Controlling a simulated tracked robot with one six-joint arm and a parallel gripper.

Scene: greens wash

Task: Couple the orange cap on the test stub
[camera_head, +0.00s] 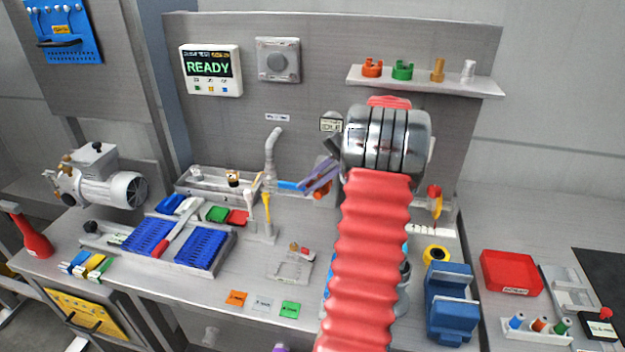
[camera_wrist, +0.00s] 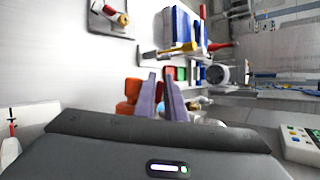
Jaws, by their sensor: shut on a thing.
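My gripper (camera_head: 312,179), with purple fingers, is left of the red bellows arm, above the bench. In the wrist view the gripper (camera_wrist: 161,84) shows two close fingers, with the orange cap (camera_wrist: 129,100) against their left side. The cap also shows as a small orange patch just below the fingers in the head view (camera_head: 321,191). My gripper is shut on it; the exact contact is partly hidden by the fingers. A blue rod-like piece (camera_head: 288,185) lies just left of the fingertips. I cannot clearly identify the test stub; my arm hides part of the bench.
A grey bent pipe (camera_head: 271,150) stands left of the gripper. The back shelf (camera_head: 425,82) carries another orange fitting (camera_head: 372,68), a green one and others. A tray (camera_head: 222,247) with blue racks is left; a blue vise-like block (camera_head: 449,302) and red bin (camera_head: 511,273) are right.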

